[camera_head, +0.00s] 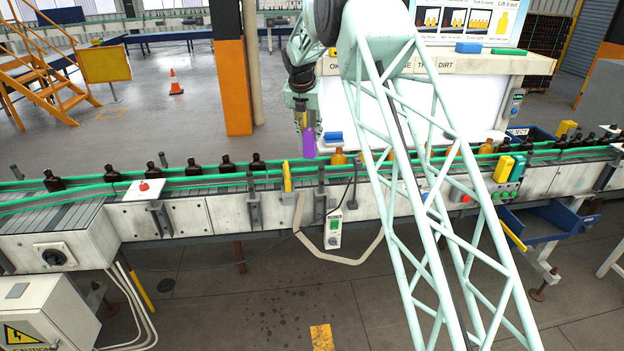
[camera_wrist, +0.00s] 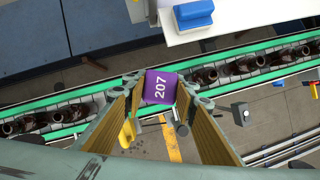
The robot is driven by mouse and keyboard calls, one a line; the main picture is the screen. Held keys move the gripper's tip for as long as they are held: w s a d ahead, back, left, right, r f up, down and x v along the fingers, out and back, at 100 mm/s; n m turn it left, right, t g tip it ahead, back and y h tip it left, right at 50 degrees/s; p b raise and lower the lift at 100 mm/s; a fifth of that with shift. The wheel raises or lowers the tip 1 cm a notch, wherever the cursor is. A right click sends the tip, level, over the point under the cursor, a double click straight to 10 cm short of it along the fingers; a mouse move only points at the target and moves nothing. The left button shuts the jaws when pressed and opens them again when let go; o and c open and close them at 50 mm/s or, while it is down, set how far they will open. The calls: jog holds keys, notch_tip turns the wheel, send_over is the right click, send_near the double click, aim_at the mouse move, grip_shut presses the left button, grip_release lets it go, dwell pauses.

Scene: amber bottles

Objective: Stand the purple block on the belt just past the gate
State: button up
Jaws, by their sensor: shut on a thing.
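The purple block (camera_head: 309,145) is held upright in my gripper (camera_head: 304,126), which points down over the back side of the belt (camera_head: 220,170). The wrist view shows its top face, marked 207 (camera_wrist: 160,88), between my two fingertips. The block hides part of the belt below it, and I cannot tell exactly how high it hangs. The yellow gate (camera_head: 287,176) stands at the belt's front rail, a little left of the block; a yellow part (camera_wrist: 127,132) shows left of the block in the wrist view.
Dark bottles (camera_head: 207,164) stand on the belt left of the gate. An amber bottle (camera_head: 338,157) stands close right of the block. A blue object (camera_head: 333,137) lies on a white ledge behind. A red button box (camera_head: 144,188) stands on the front left.

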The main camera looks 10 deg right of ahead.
aim_at(310, 155)
jog(key=shift+f, duration=0.1)
jog(key=shift+f, duration=2.4)
jog(key=shift+f, duration=2.45)
jog(key=shift+f, duration=0.1)
jog(key=o, duration=0.9)
jog(key=shift+v, duration=6.05)
